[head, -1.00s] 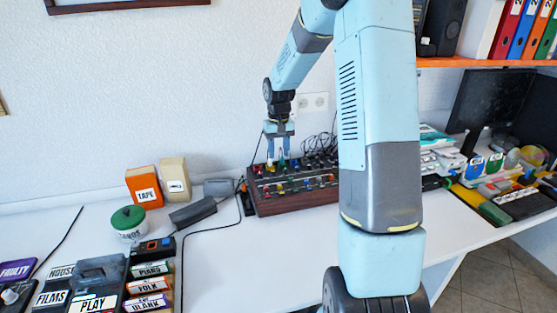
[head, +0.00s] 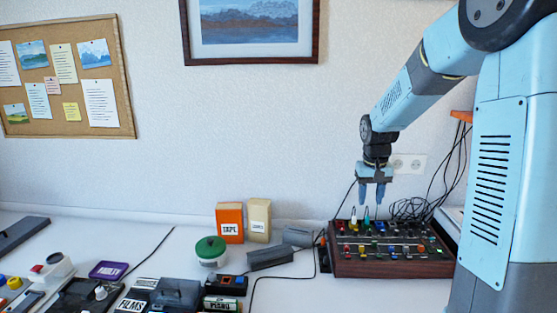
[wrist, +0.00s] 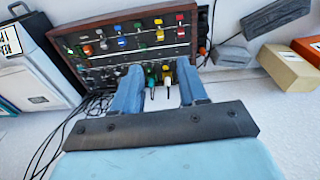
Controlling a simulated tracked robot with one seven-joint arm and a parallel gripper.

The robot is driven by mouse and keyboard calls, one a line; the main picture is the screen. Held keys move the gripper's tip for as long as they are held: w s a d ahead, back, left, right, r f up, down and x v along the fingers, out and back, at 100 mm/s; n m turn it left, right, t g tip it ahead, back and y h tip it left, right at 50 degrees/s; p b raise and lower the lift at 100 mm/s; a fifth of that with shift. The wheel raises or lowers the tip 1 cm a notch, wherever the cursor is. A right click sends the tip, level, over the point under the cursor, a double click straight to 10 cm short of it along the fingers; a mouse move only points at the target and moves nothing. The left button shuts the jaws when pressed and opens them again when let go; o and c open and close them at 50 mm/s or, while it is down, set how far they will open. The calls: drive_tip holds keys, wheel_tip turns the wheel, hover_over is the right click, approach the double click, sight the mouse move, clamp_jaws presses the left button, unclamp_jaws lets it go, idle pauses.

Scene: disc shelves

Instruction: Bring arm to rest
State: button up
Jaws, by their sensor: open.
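My gripper (head: 371,193) hangs from my light blue arm at the right of the head view, pointing down just above the back edge of the mixer-like panel. Its two blue fingers are apart with nothing clamped between them. In the wrist view my gripper (wrist: 157,92) shows open over the panel's back edge, with yellow and white plugs seen between the fingers. The panel (head: 390,268) has a dark wooden case and coloured knobs; it also shows in the wrist view (wrist: 75,47).
Black cables (head: 410,208) tangle behind the panel near a wall socket (head: 409,164). Left of it stand an orange TAPE box (head: 229,222), a cream box (head: 259,220) and a green-lidded jar (head: 210,251). Labelled cases lie front left. White tabletop is free at front centre.

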drive_tip(key=s+a+r+t, duration=0.2)
drive_tip(key=s+a+r, duration=0.1)
drive_tip(key=s+r, duration=0.85)
drive_tip(key=s+a+r+t, duration=0.1)
drive_tip(key=s+t, duration=0.1)
drive_tip(key=s, duration=1.5)
drive_tip(key=shift+a+n+t+y, duration=0.25)
drive_tip(key=shift+n+t+y, duration=0.05)
